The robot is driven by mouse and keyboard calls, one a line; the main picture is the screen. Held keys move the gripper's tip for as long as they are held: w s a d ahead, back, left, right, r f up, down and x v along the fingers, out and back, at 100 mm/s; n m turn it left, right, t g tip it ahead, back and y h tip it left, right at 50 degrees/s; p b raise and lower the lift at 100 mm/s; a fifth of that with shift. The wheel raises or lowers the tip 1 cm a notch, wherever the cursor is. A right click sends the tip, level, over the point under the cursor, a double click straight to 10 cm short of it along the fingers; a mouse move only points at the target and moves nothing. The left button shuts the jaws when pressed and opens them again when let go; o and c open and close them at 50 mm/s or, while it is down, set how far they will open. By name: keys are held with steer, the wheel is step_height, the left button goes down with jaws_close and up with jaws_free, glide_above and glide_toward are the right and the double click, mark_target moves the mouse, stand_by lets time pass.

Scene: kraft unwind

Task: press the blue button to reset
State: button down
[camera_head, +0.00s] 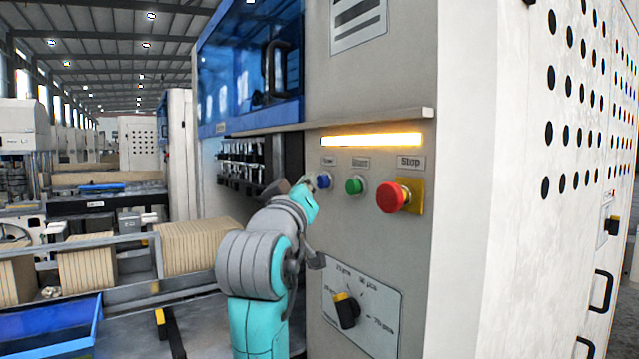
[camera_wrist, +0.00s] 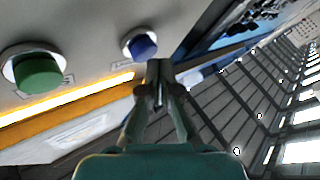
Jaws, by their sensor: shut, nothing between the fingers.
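The blue button (camera_head: 323,181) is on the upright machine panel, leftmost in a row under a lit strip. It also shows in the wrist view (camera_wrist: 144,47), just above and left of my fingertips. My gripper (camera_wrist: 160,72) is shut and empty, its fingertips close to the blue button. I cannot tell whether they touch it. In the head view my arm hides most of the gripper, whose tip (camera_head: 309,184) shows just left of the button.
A green button (camera_head: 354,186) and a red stop button (camera_head: 393,197) sit to the right of the blue one. A rotary knob (camera_head: 346,310) is below. A ledge (camera_head: 340,122) juts out above the row. A blue-windowed door (camera_head: 250,65) is at upper left.

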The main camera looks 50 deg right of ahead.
steer(key=shift+w+a, duration=0.1)
steer(key=shift+a, duration=0.2)
steer(key=shift+a, duration=0.1)
steer(key=shift+w+a, duration=0.25)
steer(key=shift+a, duration=0.5)
steer(key=shift+w+a, duration=0.2)
steer(key=shift+a, duration=0.6)
steer(key=shift+w+a, duration=0.25)
steer(key=shift+a, duration=0.5)
